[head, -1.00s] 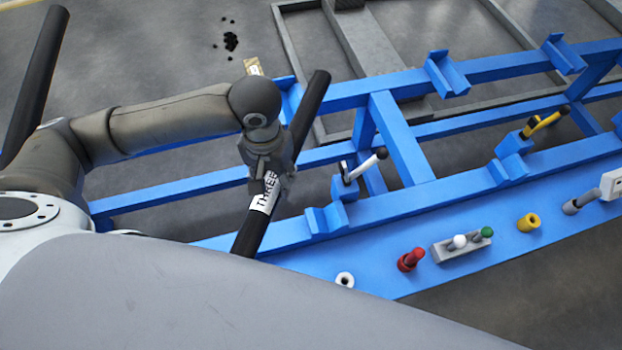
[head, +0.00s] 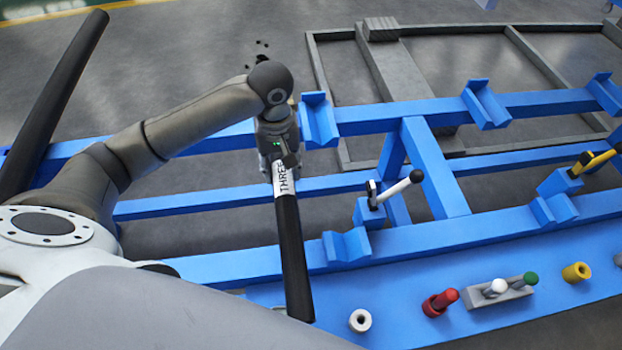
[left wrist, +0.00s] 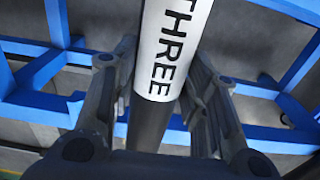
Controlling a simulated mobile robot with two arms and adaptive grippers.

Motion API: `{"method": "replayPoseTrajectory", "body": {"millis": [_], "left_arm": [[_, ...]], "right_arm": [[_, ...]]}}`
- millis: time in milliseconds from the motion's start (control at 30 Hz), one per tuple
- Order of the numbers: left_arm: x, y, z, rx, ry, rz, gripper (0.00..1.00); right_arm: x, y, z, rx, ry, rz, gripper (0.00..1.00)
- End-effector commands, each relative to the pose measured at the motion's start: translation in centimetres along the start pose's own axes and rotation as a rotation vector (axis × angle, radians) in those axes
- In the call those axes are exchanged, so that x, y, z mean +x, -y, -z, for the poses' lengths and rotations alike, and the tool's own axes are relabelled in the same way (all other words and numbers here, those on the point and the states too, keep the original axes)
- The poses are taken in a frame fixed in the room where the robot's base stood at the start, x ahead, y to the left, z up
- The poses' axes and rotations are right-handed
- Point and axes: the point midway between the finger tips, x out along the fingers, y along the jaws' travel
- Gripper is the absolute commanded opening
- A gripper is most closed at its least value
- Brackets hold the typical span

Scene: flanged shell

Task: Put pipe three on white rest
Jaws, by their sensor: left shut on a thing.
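Pipe three (head: 292,245) is a black pipe with a white "THREE" label. My left gripper (head: 280,155) is shut around it just beyond the label. The pipe's near part runs down the head view across the blue rails; its far end is hidden behind my gripper. In the left wrist view the label (left wrist: 172,45) shows between the fingers of my left gripper (left wrist: 165,85). No rest is itself white; a blue rest (head: 347,247) beside a white-handled clamp (head: 395,190) lies right of the pipe. My right gripper is not in view.
Another blue rest (head: 318,120) is on the far rail, right of my gripper. A yellow-handled clamp (head: 595,160) stands further right. A red knob (head: 440,302), a grey block (head: 498,290) and a white ring (head: 360,320) are on the near ledge. Another black pipe (head: 55,95) leans at left.

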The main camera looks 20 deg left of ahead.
Motion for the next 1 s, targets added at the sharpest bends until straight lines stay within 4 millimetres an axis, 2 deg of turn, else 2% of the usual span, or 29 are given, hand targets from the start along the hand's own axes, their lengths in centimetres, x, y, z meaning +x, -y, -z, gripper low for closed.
{"method": "replayPoseTrajectory", "body": {"millis": [400, 500, 633, 1000], "left_arm": [[3.4, -8.7, -0.4, 0.006, -0.002, -0.007, 0.0], [5.4, -9.8, -0.5, 0.004, -0.001, -0.004, 0.0], [7.0, -11.3, -0.5, 0.004, -0.002, -0.005, 0.0], [8.9, -12.9, -0.6, 0.004, -0.002, -0.006, 0.0]], "right_arm": [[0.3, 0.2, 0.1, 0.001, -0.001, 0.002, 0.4], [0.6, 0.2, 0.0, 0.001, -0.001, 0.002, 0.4], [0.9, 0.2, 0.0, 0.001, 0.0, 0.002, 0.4], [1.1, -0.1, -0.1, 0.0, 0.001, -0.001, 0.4]]}}
